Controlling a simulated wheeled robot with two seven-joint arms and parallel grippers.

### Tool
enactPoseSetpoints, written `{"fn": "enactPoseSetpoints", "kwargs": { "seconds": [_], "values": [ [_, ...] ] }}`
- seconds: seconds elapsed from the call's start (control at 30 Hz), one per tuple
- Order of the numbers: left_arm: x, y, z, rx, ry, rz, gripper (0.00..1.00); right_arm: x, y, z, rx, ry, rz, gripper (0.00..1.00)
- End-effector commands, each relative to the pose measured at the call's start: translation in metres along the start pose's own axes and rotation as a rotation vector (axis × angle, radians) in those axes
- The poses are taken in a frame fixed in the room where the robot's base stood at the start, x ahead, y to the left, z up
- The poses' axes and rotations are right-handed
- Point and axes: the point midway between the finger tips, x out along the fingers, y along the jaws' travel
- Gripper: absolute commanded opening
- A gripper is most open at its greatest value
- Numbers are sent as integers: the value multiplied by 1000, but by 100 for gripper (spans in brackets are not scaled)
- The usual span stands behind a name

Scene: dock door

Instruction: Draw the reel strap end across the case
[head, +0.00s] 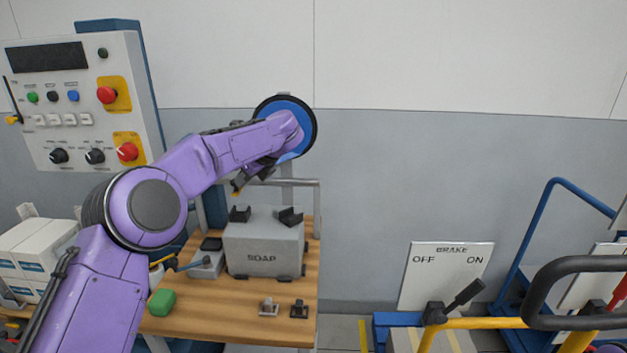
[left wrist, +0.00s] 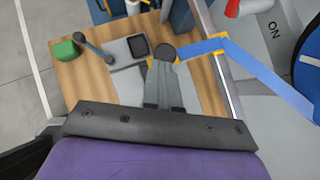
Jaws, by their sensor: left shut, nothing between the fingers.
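The grey case (head: 263,245) marked SOAP stands on a wooden bench, with two dark brackets on its top. The blue reel (head: 296,125) with a black rim is behind my left arm, above and beyond the case. My left gripper (head: 240,183) hangs above the case's left part; in the left wrist view its fingers (left wrist: 165,75) are shut with nothing between them. My right gripper does not show.
A small grey box (head: 205,262) with a dark top and a green block (head: 161,302) lie left of the case. Two small clips (head: 299,309) are at the bench front. A control panel (head: 78,105) is at left, a BRAKE board (head: 445,275) at right.

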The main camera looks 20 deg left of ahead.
Motion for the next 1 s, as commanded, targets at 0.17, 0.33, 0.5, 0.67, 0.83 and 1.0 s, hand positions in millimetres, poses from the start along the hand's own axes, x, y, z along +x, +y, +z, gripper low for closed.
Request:
{"fn": "enactPoseSetpoints", "kwargs": {
  "seconds": [0.17, 0.33, 0.5, 0.67, 0.83, 1.0],
  "values": [
    [1, 1, 0, -1, 0, 2, 0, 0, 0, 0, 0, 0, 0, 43],
    [-1, 1, -2, -1, 0, 1, 0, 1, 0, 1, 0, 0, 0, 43],
    [-23, -1, -20, 0, -1, -1, 0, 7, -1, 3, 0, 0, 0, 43],
    [-61, -1, -26, -4, -3, -3, 0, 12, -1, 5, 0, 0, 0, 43],
    [-101, 0, -24, -5, -3, 0, 0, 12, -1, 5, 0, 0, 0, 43],
    [-124, 0, -22, -5, -2, 2, 0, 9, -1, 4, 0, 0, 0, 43]
  ]
}}
